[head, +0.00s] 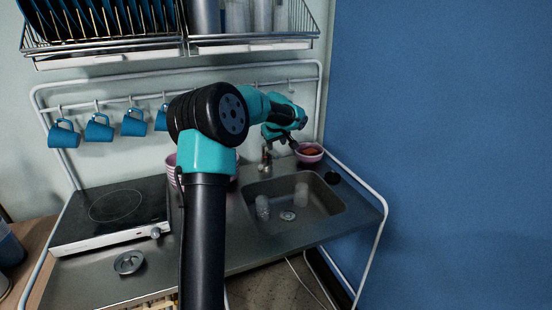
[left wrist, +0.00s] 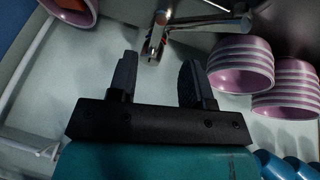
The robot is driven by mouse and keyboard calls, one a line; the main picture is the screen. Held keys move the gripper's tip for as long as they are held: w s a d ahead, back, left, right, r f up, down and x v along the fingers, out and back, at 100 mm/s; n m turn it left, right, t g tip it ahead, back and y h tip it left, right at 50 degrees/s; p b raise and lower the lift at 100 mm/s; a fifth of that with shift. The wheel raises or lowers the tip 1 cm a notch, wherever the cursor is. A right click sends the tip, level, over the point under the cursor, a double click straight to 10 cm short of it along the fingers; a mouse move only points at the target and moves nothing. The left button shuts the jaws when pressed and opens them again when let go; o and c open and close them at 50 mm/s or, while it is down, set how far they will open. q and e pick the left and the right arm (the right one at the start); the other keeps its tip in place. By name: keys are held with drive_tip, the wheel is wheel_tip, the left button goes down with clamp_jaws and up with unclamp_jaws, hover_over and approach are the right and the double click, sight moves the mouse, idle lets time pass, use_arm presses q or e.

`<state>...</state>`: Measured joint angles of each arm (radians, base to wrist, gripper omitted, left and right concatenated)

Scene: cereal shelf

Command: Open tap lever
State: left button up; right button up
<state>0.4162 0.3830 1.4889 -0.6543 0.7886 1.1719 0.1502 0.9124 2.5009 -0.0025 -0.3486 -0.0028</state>
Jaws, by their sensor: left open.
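The tap (head: 266,160) stands at the back edge of the sink, small and partly unclear in the head view. In the left wrist view the metal tap (left wrist: 156,42) is just beyond my fingertips, with a long bar-like part reaching to the upper right. My left gripper (head: 291,141) is above and slightly right of the tap in the head view. In the left wrist view the left gripper (left wrist: 158,68) is open, its two dark fingers apart with nothing between them. I cannot tell whether a finger touches the tap. My right gripper is in neither view.
A pink bowl with red contents (head: 309,153) stands right of the tap. Striped pink bowls (left wrist: 240,65) stand close to one finger. The sink (head: 330,208) holds glasses. Blue mugs (head: 99,128) hang from a rail; a hob (head: 115,208) is at left.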

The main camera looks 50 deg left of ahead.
sight(276, 157)
use_arm(q)
drive_tip(key=x, duration=1)
clamp_jaws()
idle(0.4)
